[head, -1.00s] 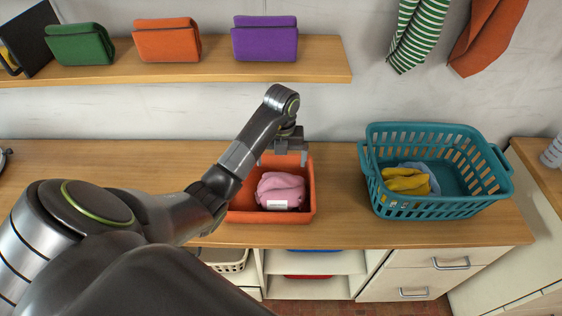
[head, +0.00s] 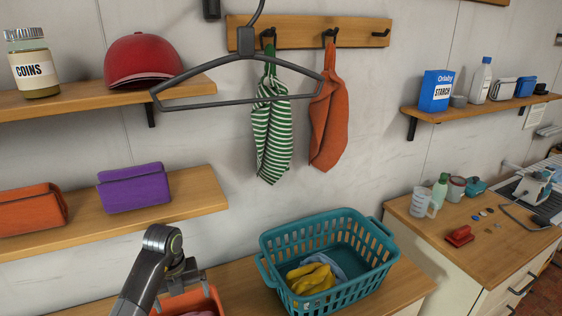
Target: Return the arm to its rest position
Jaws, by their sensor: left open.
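My left arm comes in from the bottom left, and its gripper (head: 182,287) is at the orange tub (head: 212,300), over its back left part. The gripper is open, with no object seen between its fingers. The orange tub is cut off by the bottom edge of the view. A bit of pink cloth (head: 198,314) shows inside it at the very bottom. My right gripper is not in view.
A teal basket (head: 345,272) with yellow and blue cloths stands right of the tub. A hanger (head: 240,60) and two hanging cloths are above. Shelves hold a purple pouch (head: 134,187) and a red cap (head: 143,60). A right-hand counter (head: 445,235) carries several small things.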

